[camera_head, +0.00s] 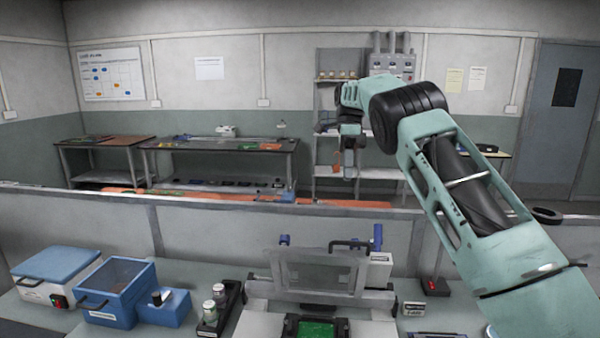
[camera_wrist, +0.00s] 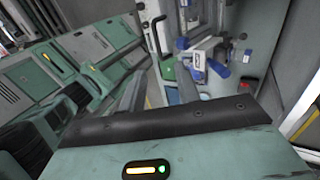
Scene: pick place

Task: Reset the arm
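My arm rises from the lower right in the head view and bends over at the top. My gripper (camera_head: 348,172) hangs pointing down, high above the bench and past the low partition in the picture. In the wrist view my gripper (camera_wrist: 160,78) shows two grey fingers spread apart with nothing between them. It touches nothing that I can see. The fingertips are small in the head view.
A bench below holds a blue-lidded box (camera_head: 58,263), a blue bin (camera_head: 116,290), a rack with jars (camera_head: 218,308) and a grey fixture (camera_head: 262,290) with a green board (camera_head: 312,328). A low partition (camera_head: 200,228) runs behind. Tables (camera_head: 220,144) and shelves stand farther back.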

